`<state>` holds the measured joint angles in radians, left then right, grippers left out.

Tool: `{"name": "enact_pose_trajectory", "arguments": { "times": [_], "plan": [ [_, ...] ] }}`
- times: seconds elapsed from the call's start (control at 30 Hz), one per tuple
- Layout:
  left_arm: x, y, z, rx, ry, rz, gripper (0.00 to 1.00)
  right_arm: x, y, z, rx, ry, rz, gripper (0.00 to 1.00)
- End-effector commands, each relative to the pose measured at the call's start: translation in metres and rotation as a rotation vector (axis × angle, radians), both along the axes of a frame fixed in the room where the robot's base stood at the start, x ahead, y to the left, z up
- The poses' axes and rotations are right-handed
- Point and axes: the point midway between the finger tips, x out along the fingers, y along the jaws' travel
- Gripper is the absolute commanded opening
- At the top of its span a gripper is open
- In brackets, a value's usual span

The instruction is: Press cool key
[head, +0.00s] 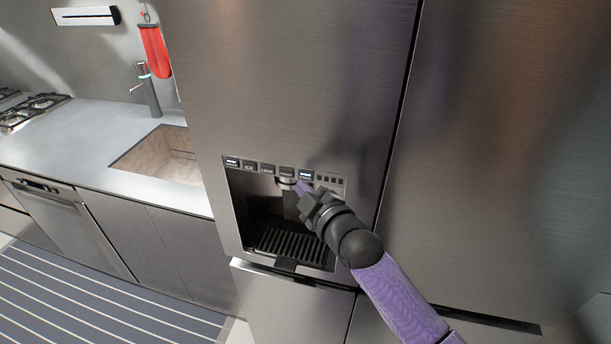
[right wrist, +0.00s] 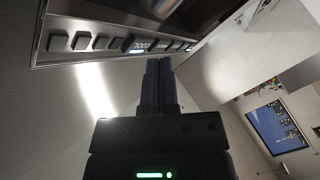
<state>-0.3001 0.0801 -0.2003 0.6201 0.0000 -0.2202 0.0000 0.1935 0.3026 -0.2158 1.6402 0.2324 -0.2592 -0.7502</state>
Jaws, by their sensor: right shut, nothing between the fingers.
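The cool key (head: 306,174) is a lit key in the row of keys above the dispenser recess of the steel fridge. In the right wrist view the cool key (right wrist: 138,45) shows upside-down lettering and a lit bar, with several small plain keys to its left. My right gripper (head: 301,187) points at the panel, its fingertips just below the cool key. In the right wrist view the dark fingers of my right gripper (right wrist: 157,62) are together and empty, close to the key. I cannot tell whether they touch the panel. My left gripper is not in view.
The dispenser recess with a ribbed drip tray (head: 290,243) lies below the keys. Another lit key (head: 232,161) is at the left end of the row. A counter with a sink (head: 160,155) stands left of the fridge. A striped runner (head: 80,300) lies on the floor.

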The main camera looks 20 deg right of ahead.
Motion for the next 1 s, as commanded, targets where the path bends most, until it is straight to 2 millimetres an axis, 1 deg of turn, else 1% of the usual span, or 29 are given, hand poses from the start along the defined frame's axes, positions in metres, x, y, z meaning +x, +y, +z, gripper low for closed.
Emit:
{"name": "enact_pose_trajectory", "arguments": {
  "times": [0.37, 0.63, 1.0],
  "plan": [
    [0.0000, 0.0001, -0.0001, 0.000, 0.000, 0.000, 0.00, 0.0001, -0.0001, 0.0000, 0.000, 0.000, 0.000, 0.00],
    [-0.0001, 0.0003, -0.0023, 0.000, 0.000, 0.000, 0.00, 0.0068, -0.0047, 0.0001, -0.001, 0.000, 0.000, 0.00],
    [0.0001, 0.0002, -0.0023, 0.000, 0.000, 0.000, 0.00, 0.0074, -0.0050, 0.0001, 0.000, 0.000, 0.000, 0.00]
  ]
}}
